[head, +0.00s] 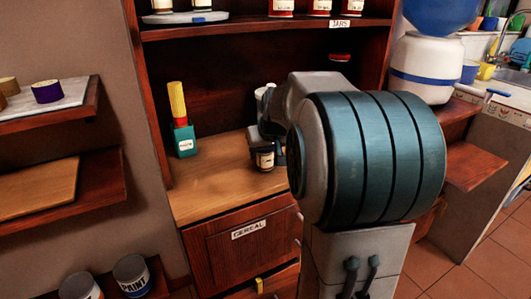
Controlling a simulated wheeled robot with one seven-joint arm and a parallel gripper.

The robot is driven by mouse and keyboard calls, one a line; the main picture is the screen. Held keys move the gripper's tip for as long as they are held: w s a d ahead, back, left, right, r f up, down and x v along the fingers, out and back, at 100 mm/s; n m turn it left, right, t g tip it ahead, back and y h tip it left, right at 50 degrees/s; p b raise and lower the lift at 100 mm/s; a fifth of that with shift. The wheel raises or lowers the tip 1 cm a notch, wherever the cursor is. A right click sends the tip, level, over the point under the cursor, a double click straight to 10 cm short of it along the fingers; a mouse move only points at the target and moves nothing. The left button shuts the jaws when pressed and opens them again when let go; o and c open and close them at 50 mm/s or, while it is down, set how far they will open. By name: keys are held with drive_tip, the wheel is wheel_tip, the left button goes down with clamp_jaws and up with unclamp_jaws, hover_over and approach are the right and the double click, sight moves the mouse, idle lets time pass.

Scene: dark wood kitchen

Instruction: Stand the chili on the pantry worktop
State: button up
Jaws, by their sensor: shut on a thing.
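A small dark jar with a pale label (265,158), which I take to be the chili, is upright at the front of the pantry worktop (215,190). Its label is too small to read. My gripper (267,147) is shut on the jar from above and behind; my arm hides much of the gripper. The jar's base is at or very near the worktop surface; I cannot tell whether it touches.
Jars line the shelf above (230,29), labelled JARS. A drawer labelled CEREAL (247,233) is below. The worktop's front left is clear.

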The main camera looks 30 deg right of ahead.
drive_tip(key=shift+r, duration=0.1)
drive_tip(key=o, duration=1.1)
drive_tip(key=shift+o, duration=0.2)
drive_tip(key=p+v, duration=0.3)
drive_tip(key=v, duration=0.9)
drive_tip(key=s+a+f+n+g, duration=0.1)
drive_tip(key=s+a+f+g, duration=0.1)
drive_tip(key=s+a+f, duration=0.5)
drive_tip(key=s+a+f+g+y, duration=0.1)
drive_tip(key=s+a+f+g, duration=0.2)
drive_tip(key=s+a+f, duration=0.4)
drive_tip(key=s+f, duration=0.3)
drive_tip(key=s, duration=0.2)
drive_tip(key=shift+a+n, duration=0.15)
drive_tip(key=shift+n, duration=0.25)
